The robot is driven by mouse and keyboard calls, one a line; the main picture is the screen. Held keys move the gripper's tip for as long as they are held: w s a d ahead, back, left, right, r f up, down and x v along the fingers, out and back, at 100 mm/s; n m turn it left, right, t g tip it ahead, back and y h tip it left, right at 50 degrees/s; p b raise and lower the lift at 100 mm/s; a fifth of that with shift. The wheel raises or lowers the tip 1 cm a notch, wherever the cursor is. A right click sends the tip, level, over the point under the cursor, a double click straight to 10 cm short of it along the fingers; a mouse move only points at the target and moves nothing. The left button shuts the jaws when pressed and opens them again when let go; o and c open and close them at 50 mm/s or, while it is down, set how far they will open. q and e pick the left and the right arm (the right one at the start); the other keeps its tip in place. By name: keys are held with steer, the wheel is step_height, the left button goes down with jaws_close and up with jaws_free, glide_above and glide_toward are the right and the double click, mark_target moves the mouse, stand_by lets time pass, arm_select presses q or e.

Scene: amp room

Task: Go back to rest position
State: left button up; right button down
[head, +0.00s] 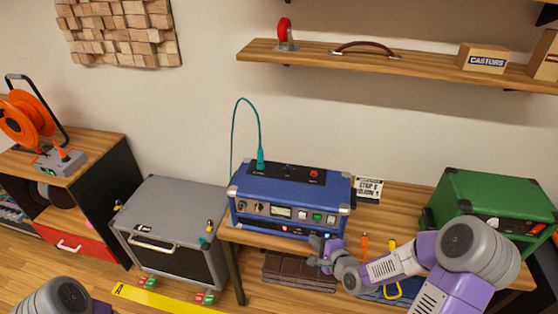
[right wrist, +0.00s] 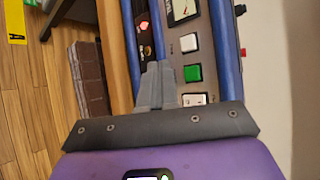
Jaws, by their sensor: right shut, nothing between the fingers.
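My right gripper (head: 323,254) is in front of the lower right part of the blue amp (head: 290,180), at the front edge of the wooden table. In the right wrist view its two fingers (right wrist: 157,86) are together, with nothing between them. Beyond them are the amp's front panel, a green button (right wrist: 193,73) and white buttons beside it. I cannot tell whether the fingertips touch the panel. A grey piece of my left arm (head: 58,298) shows at the bottom left of the head view, but my left gripper is out of view.
A green amp (head: 490,205) stands right on the table, behind my right arm. A grey cabinet (head: 170,215) stands left of the table. A teal cable (head: 233,130) rises from the blue amp's top. A shelf (head: 400,66) with boxes hangs above. Orange and yellow tools lie near my forearm.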

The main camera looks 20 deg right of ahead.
steer(key=s+a+f+n+g+y, duration=0.1)
steer(key=s+a+f+n+g, duration=0.25)
steer(key=a+f, duration=0.25)
steer(key=s+a+f+n+g+y, duration=0.1)
steer(key=s+a+f+n+g, duration=0.15)
steer(key=a+f+n, duration=0.3)
steer(key=s+a+f+n+g, duration=0.3)
steer(key=s+f+n, duration=0.1)
steer(key=s, duration=0.2)
steer(key=s+a+f+n+g, duration=0.3)
steer(key=s+a+f+n, duration=0.1)
steer(key=s, duration=0.3)
steer(key=shift+s+a+f, duration=0.25)
